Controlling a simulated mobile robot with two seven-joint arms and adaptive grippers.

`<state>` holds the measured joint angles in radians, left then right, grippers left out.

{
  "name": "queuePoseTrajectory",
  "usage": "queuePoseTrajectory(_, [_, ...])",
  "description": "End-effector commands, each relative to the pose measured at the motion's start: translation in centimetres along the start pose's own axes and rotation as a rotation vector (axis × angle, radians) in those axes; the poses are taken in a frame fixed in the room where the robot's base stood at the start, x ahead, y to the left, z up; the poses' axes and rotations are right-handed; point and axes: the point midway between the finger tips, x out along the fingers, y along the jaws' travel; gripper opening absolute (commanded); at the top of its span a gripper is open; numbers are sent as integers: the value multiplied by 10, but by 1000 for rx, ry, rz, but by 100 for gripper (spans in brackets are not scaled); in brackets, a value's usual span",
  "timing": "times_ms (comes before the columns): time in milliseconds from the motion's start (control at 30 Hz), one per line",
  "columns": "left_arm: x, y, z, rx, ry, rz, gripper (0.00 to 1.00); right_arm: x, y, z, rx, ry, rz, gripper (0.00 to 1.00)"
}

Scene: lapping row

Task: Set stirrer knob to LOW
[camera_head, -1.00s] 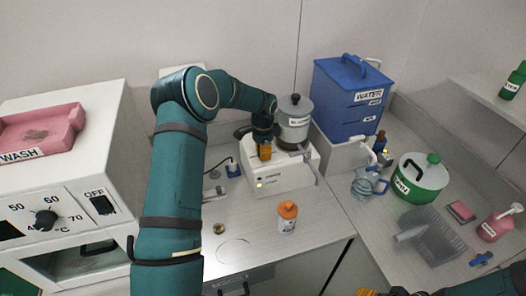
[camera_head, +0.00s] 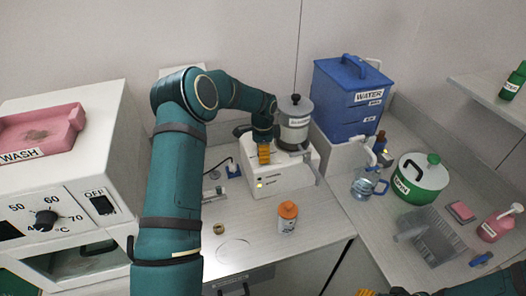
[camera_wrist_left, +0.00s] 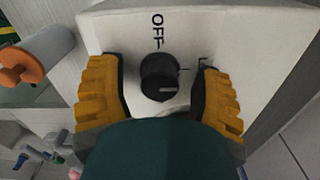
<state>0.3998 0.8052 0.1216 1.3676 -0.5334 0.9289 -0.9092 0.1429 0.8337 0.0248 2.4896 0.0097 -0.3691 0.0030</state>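The stirrer (camera_head: 282,181) is a white box on the bench, with a grey lidded pot (camera_head: 294,125) on top. In the left wrist view its black round knob (camera_wrist_left: 158,72) sits on the white face, with a pale mark near its lower right edge. An "OFF" label (camera_wrist_left: 158,28) is above the knob; another marking to the right is partly hidden. My left gripper (camera_head: 264,154) is at the stirrer's front. In the left wrist view its yellow fingers stand on either side of the knob, with gaps between. My right gripper (camera_head: 366,292) barely shows at the bottom edge.
An orange-capped bottle (camera_head: 287,217) stands in front of the stirrer. A blue water tank (camera_head: 350,100) and a clear jug (camera_head: 367,184) are to its right. A white heated unit (camera_head: 75,195) stands at left. Some bench near the bottle is clear.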

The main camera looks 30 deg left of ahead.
Motion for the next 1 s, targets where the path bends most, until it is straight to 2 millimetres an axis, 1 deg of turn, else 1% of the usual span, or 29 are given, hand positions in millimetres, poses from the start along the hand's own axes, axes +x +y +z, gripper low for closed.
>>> queuePoseTrajectory(267, [0, 0, 0, 0, 0, 0, 65, 0, 0, 0, 0, 0, 0, 47])
queuePoseTrajectory(367, [-6, 0, 0, 0, 1, -2, 65, 0, 0, 0, 0, 0, 0, 47])
queuePoseTrajectory(467, [-18, -1, 0, 0, 1, -3, 65, 0, 0, 0, 0, 0, 0, 47])
queuePoseTrajectory(800, [-85, -1, 0, -1, 2, -3, 65, 0, 0, 0, 0, 0, 0, 47])
queuePoseTrajectory(900, [-101, -1, 0, -1, 1, -3, 65, 0, 0, 0, 0, 0, 0, 47])
queuePoseTrajectory(1000, [-112, 0, 0, 0, 1, -2, 65, 0, 0, 0, 0, 0, 0, 47])
